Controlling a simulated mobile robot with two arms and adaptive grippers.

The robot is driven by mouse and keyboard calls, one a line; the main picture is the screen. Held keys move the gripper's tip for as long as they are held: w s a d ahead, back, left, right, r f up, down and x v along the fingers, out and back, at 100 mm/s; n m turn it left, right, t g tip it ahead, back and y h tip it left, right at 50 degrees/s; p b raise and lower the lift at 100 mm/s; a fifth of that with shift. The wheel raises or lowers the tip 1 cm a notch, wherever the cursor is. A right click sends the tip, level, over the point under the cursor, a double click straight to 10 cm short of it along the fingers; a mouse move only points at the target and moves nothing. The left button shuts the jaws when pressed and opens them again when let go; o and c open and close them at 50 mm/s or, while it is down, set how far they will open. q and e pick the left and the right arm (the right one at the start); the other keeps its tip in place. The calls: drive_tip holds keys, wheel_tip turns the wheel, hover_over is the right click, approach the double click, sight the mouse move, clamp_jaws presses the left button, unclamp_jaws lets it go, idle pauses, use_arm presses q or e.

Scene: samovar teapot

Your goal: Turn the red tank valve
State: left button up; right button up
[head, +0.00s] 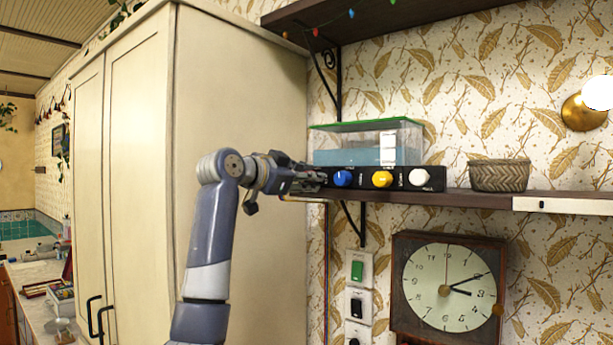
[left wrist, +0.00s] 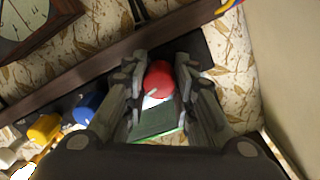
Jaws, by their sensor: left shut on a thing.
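The red valve (left wrist: 159,80) is a round knob on the black panel under the tank, and it shows in the left wrist view between the fingers of my left gripper (left wrist: 158,85). The fingers are shut on it from both sides. In the head view my left gripper (head: 318,178) reaches the left end of the black panel (head: 362,181) and hides the red valve. Blue (head: 343,178), yellow (head: 382,179) and white (head: 420,177) knobs sit in a row to its right. The clear tank (head: 350,150) with blue water and a green rim stands above the panel. My right gripper is not in view.
The panel is at the front of a dark wall shelf (head: 470,198) with a woven basket (head: 499,175) on it. A tall cream cabinet (head: 240,120) stands close on the left. A clock (head: 449,287) and switches (head: 357,271) are on the wall below.

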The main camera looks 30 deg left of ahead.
use_arm(q)
drive_tip(key=shift+m+p, duration=0.45)
drive_tip(key=shift+m, duration=1.05)
drive_tip(key=o, duration=1.1)
drive_tip(key=shift+s+y, duration=0.1)
drive_tip(key=shift+y, duration=0.2)
drive_tip(key=s, duration=0.8)
drive_tip(key=s+r, duration=0.1)
drive_tip(key=s, duration=0.2)
drive_tip(key=shift+s+a, duration=0.4)
drive_tip(key=shift+f, duration=0.1)
